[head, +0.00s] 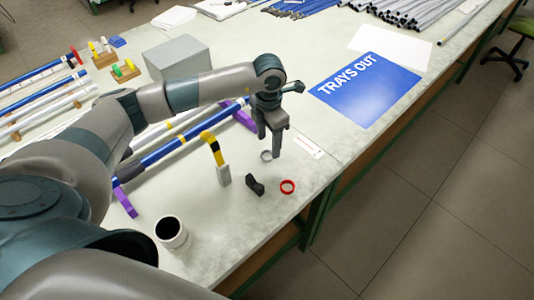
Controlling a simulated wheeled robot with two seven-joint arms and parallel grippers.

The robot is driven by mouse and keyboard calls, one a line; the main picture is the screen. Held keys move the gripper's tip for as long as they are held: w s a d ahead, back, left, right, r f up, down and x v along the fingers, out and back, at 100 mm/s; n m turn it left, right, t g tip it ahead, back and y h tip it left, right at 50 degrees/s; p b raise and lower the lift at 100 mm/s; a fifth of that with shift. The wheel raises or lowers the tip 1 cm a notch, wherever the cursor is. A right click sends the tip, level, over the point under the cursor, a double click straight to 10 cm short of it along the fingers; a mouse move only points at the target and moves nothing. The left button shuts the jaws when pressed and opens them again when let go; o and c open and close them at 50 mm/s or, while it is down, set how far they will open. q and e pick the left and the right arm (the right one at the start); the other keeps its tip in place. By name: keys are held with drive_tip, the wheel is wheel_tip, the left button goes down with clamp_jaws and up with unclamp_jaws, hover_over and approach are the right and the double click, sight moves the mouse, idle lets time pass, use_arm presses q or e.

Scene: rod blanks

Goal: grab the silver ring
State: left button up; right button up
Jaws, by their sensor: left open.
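The silver ring (266,156) lies flat on the pale bench top (225,240), small and grey, between my left gripper and a black block. My left gripper (269,146) points down from the arm that comes in from the left. Its fingers are open and appear empty. The fingertips show just above and beside the ring in the picture; I cannot tell the exact height gap. My right gripper is not in view.
A red ring (288,187) and a black block (255,186) lie close by. A yellow-and-black hooked piece (213,150) stands left of them, and a white cup (171,232) is nearer. A grey box (178,58) and a blue "TRAYS OUT" sheet (366,89) are farther back.

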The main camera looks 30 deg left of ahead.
sight(267, 157)
use_arm(q)
drive_tip(key=shift+f, duration=0.1)
drive_tip(key=shift+f+p, duration=0.2)
drive_tip(key=shift+p, duration=0.15)
drive_tip(key=f, duration=0.1)
drive_tip(key=f+p, duration=0.2)
drive_tip(key=f, duration=0.1)
drive_tip(key=shift+w+a, duration=0.1)
drive_tip(key=shift+a, duration=0.25)
drive_tip(key=shift+f, duration=0.35)
drive_tip(key=c, duration=1.1)
